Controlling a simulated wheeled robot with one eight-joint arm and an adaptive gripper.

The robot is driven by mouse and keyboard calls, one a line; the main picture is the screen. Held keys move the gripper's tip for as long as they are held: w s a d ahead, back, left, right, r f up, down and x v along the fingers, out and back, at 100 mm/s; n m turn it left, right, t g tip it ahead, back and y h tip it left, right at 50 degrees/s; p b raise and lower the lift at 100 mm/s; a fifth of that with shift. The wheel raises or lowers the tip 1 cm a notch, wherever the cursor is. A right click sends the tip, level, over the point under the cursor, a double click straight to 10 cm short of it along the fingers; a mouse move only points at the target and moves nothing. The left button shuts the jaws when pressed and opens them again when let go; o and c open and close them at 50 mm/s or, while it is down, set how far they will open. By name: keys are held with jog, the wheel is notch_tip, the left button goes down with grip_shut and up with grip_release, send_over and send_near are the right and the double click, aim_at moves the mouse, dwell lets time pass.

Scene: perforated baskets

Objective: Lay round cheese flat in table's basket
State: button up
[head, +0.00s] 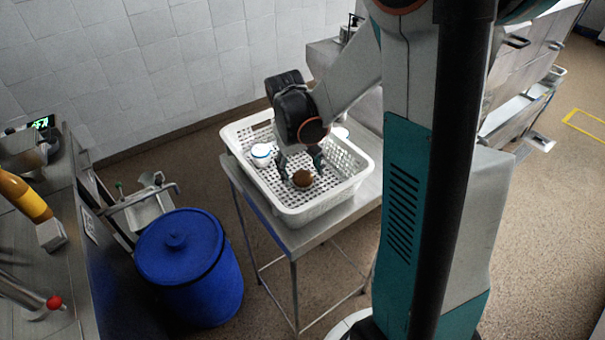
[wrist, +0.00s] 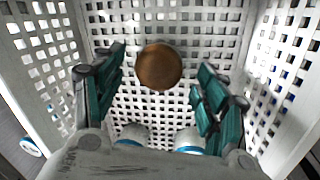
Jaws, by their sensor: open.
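The white perforated basket (head: 300,213) stands on a metal table (head: 257,204). A brown round thing, which looks like the round cheese (head: 302,178), is inside it on the perforated floor. In the wrist view the cheese (wrist: 159,67) shows as a full brown disc near the far wall. I cannot tell its thickness. My gripper (head: 301,169) points down into the basket. In the wrist view its teal fingers (wrist: 160,62) are open, one on each side of the cheese, with visible gaps to it.
A blue lidded barrel (head: 190,265) stands left of the table. A cluttered counter (head: 70,230) is at far left.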

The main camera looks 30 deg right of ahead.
aim_at(297, 179)
notch_tip(297, 179, up, 9)
jog(key=a+p, duration=0.1)
jog(key=shift+r+p, duration=0.15)
jog(key=shift+p, duration=0.25)
jog(key=shift+a, duration=0.1)
